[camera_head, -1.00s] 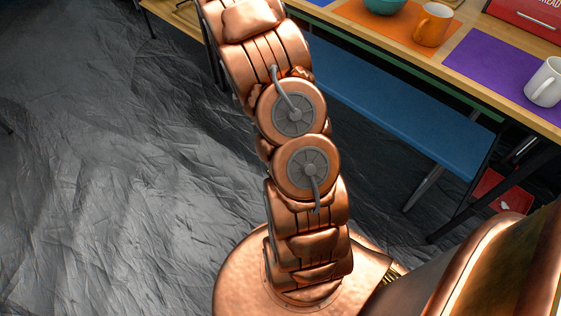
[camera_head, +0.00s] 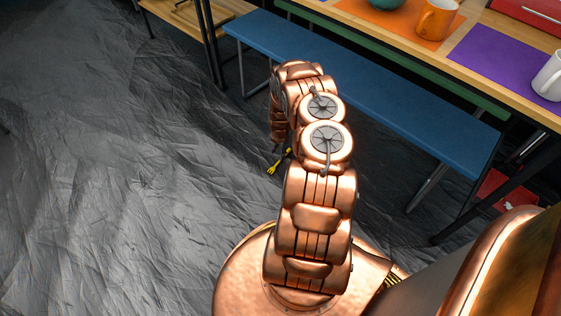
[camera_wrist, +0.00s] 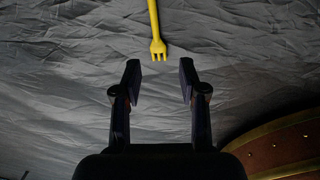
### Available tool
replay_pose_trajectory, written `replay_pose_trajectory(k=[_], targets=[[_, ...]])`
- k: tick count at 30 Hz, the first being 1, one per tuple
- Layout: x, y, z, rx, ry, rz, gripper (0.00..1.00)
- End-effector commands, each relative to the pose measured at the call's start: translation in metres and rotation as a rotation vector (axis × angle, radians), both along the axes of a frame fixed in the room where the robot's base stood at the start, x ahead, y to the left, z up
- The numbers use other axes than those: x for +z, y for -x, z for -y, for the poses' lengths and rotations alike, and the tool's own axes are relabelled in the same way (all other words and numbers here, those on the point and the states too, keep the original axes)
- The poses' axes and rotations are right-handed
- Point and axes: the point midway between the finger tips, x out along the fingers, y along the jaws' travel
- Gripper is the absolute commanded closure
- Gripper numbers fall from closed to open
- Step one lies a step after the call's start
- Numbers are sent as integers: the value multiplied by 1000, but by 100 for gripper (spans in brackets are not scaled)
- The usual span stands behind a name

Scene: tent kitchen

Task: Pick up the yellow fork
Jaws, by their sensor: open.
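The yellow fork (camera_head: 278,163) lies on the dark, wrinkled ground sheet, partly hidden behind my arm in the head view. In the wrist view the fork (camera_wrist: 157,40) shows with its tines toward my gripper and its handle running out of the top of the picture. My gripper (camera_wrist: 160,75) is open and empty. Its two fingers stand apart on either side of the fork's line, with the tines just beyond the fingertips. In the head view my gripper is mostly hidden by my arm.
A blue bench (camera_head: 370,100) stands behind and right of my arm. A wooden table (camera_head: 420,52) beyond it holds an orange mug (camera_head: 436,20), a white mug (camera_head: 549,76) and a teal bowl. The ground sheet (camera_head: 130,190) to the left is clear.

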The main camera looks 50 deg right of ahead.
Motion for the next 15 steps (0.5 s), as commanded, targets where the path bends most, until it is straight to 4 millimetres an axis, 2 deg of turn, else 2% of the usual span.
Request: replay_pose_trajectory(k=[1,15], targets=[[-10,1,0,13,-3,8,58],[-50,-3,1,44,-1,24,58]])
